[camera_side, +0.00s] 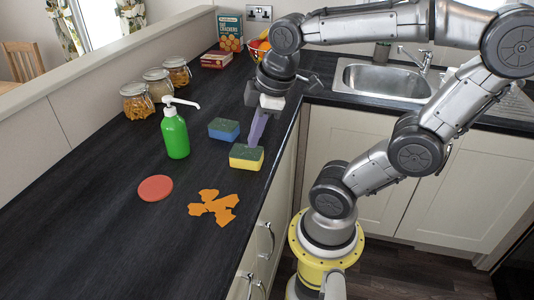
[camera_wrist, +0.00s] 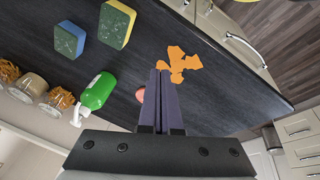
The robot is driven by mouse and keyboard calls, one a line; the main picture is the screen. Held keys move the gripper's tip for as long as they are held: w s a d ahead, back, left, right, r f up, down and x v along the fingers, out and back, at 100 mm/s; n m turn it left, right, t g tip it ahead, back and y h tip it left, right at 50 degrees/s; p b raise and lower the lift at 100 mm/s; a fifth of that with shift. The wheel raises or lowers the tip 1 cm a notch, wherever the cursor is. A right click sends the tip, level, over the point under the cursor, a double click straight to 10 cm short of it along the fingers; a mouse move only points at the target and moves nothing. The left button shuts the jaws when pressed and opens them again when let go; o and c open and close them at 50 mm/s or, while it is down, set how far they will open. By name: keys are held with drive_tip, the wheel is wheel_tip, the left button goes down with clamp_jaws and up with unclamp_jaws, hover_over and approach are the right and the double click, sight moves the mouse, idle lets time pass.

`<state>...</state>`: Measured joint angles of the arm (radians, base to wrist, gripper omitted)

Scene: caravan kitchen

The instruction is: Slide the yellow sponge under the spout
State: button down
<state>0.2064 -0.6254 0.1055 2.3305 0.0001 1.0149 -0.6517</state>
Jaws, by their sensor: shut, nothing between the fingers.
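The yellow sponge (camera_side: 246,158), with a green top, lies on the dark worktop near its front edge; it also shows at the top of the wrist view (camera_wrist: 115,24). The green bottle (camera_side: 176,138) stands upright to its left. Its white spout (camera_side: 190,103) points right, towards the sponges, and no sponge is beneath it. My gripper (camera_side: 252,144) is shut and empty. Its purple fingers overlap the yellow sponge's top back edge in the side view. In the wrist view the fingertips (camera_wrist: 160,73) appear apart from the sponge.
A blue sponge (camera_side: 224,129) with a green top lies just behind the yellow one. A red disc (camera_side: 155,188) and orange flat pieces (camera_side: 214,206) lie in front. Several glass jars (camera_side: 158,84) line the wall. Bare worktop lies between bottle and sponges.

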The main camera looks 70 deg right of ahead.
sight(226, 160)
drive_tip(key=s+d+f+m+g, duration=0.2)
drive_tip(key=d, duration=0.4)
drive_tip(key=s+d+f+m+g, duration=0.1)
drive_tip(key=d+f+m+g, duration=0.15)
drive_tip(key=d, duration=0.45)
drive_tip(key=shift+n+t+y, duration=0.4)
drive_tip(key=shift+n+t, duration=0.05)
drive_tip(key=f, duration=0.3)
drive_tip(key=w+f, duration=0.1)
drive_tip(key=f, duration=0.2)
drive_tip(key=w+f, duration=0.1)
drive_tip(key=f, duration=0.3)
drive_tip(key=shift+w+a, duration=0.25)
drive_tip(key=shift+w, duration=0.65)
drive_tip(key=w, duration=0.4)
drive_tip(key=w+a, duration=0.1)
drive_tip(key=w, duration=0.7)
drive_tip(key=shift+a, duration=0.25)
drive_tip(key=shift+s, duration=0.1)
drive_tip(key=shift+s+r, duration=0.1)
